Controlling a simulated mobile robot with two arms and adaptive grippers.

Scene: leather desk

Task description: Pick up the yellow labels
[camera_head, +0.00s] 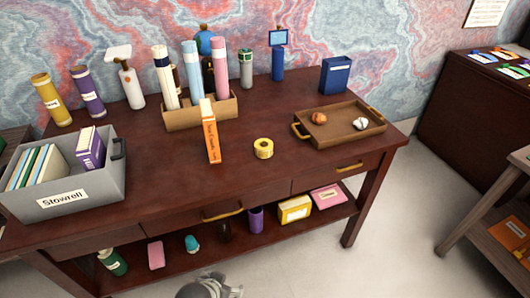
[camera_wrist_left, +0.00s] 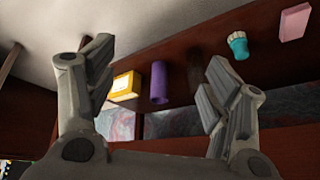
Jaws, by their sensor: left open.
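The yellow labels look to be the small yellow roll (camera_head: 263,148) on the dark red desk (camera_head: 300,170), right of the orange box and left of the brown tray. The roll does not show in the left wrist view. My left gripper is open and empty in the left wrist view (camera_wrist_left: 160,62), its two fingers spread apart in front of the lower shelf. A grey part of my left arm shows at the bottom edge of the head view, low in front of the desk and well away from the roll. My right gripper is not in view.
An orange box (camera_head: 210,132) stands close left of the roll. A brown tray (camera_head: 352,132) holds two small balls. A grey Stowrell bin (camera_head: 68,192) is at left. The lower shelf holds a yellow box (camera_head: 294,209) and a purple cup (camera_wrist_left: 159,82). Desk around the roll's front is clear.

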